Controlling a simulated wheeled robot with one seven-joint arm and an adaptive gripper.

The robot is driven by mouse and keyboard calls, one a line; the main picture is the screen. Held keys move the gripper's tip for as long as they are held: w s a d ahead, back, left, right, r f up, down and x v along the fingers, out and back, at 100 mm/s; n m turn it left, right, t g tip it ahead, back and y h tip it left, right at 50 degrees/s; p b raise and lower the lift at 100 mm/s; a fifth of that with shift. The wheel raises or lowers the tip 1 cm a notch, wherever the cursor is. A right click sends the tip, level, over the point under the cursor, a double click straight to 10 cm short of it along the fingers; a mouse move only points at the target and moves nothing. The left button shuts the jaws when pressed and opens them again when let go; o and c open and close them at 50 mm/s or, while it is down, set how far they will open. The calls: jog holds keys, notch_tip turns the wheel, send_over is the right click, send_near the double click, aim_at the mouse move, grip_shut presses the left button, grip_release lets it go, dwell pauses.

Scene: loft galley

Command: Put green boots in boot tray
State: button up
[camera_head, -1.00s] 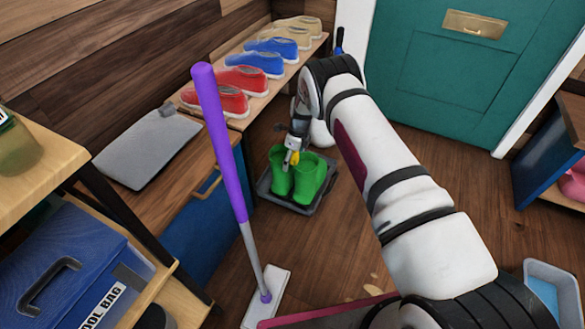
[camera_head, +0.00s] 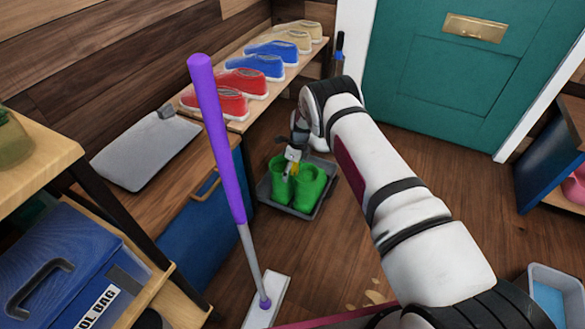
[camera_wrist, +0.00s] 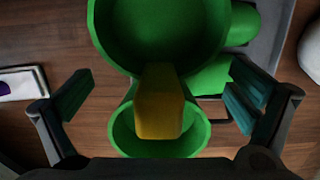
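The pair of green boots (camera_head: 308,188) stands upright in the dark grey boot tray (camera_head: 325,205) on the floor, as far as the head view shows. In the wrist view the boots (camera_wrist: 195,30) are seen from above, with a yellow piece (camera_wrist: 160,100) between their two openings. The tray (camera_wrist: 268,40) shows there beyond the boots at the right. My gripper (camera_head: 293,158) is above the boots. In the wrist view my gripper (camera_wrist: 160,98) has its fingers wide apart, either side of the yellow piece with gaps. The boot soles are mostly hidden.
A bench (camera_head: 240,122) with red, blue and cream shoes runs behind the tray. A purple-handled mop (camera_head: 218,130) stands upright in front at the left. A teal door (camera_head: 440,90) is at the back. Open wooden floor (camera_head: 335,245) lies in front of the tray.

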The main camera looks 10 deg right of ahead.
jog(key=r+p, duration=0.1)
jog(key=r, duration=0.3)
jog(key=d+r+p, duration=0.1)
jog(key=r+p, duration=0.1)
jog(key=r, duration=0.2)
jog(key=s+r+p, duration=0.1)
jog(key=r+p, duration=0.1)
jog(key=r, duration=0.2)
jog(key=shift+d+r, duration=0.1)
jog(key=shift+d, duration=0.1)
